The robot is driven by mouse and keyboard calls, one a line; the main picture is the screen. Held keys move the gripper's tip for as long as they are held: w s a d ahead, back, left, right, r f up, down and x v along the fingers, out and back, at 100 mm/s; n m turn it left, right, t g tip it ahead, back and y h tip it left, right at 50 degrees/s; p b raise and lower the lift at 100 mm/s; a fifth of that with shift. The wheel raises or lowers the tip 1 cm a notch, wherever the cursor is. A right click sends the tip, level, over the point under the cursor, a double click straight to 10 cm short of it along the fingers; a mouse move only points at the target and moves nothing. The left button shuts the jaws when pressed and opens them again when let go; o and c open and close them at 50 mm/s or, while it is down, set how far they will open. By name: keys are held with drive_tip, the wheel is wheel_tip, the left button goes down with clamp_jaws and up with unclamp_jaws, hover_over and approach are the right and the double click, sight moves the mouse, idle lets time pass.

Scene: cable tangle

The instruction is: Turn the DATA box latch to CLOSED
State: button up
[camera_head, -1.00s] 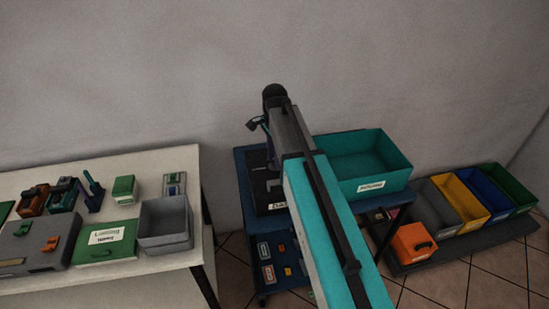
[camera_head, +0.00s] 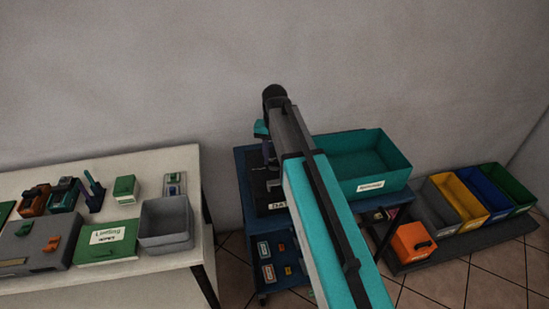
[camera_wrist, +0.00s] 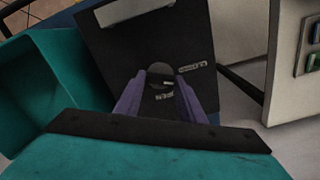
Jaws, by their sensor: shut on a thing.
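The DATA box (camera_head: 265,197) is a black box on the blue cart, with its white label partly hidden behind my arm. In the wrist view its dark top (camera_wrist: 120,50) fills the middle. My gripper (camera_wrist: 160,78) reaches down to this top with its two purple fingers on either side of a small grey rounded latch (camera_wrist: 159,69), shut on it. Two small white markings sit on the lid, one between the fingers and one to the right of them; neither is clearly readable. In the head view my gripper (camera_head: 270,160) is low over the box and the latch is hidden.
A teal bin (camera_head: 368,167) stands right beside the box on the blue cart (camera_head: 245,180). A white table (camera_head: 140,270) with boxes and small parts is on the left. Coloured bins (camera_head: 465,195) and an orange box (camera_head: 411,245) are on the right.

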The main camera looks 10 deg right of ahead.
drive_tip(key=n, duration=0.5)
idle(0.5)
drive_tip(key=o, duration=1)
drive_tip(key=shift+o, duration=0.2)
drive_tip(key=shift+r, duration=0.1)
wheel_tip(320, 180, up, 14)
drive_tip(key=p, duration=0.9)
drive_tip(key=shift+f, duration=0.2)
drive_tip(key=shift+f, duration=0.1)
